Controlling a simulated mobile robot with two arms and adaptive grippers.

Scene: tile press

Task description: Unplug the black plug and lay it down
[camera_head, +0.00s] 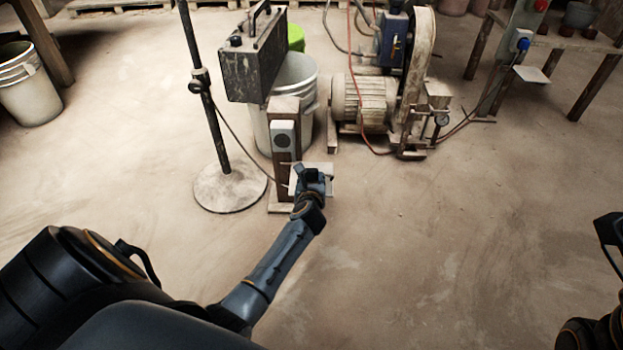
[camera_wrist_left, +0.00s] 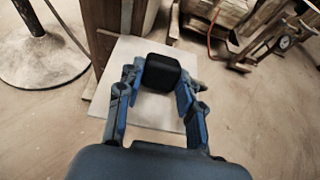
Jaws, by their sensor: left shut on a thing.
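The black plug (camera_wrist_left: 161,70) is a dark rounded block between the fingers of my left gripper (camera_wrist_left: 158,80) in the left wrist view. The gripper is shut on it. In the head view my left gripper (camera_head: 312,178) is over a small pale shelf (camera_head: 326,171), in front and to the right of a wooden post (camera_head: 284,105). The grey socket box (camera_head: 283,139) on the post has a round face with nothing in it. The plug is apart from it. The shelf (camera_wrist_left: 150,112) also shows below the plug in the wrist view; the gap between them is unclear.
A black stand (camera_head: 229,190) with a round base is left of the post. A thin cable (camera_head: 232,130) runs from it towards the post and shelf. Behind are a pale bucket (camera_head: 298,75) and a motor machine (camera_head: 362,100). The floor at right front is clear.

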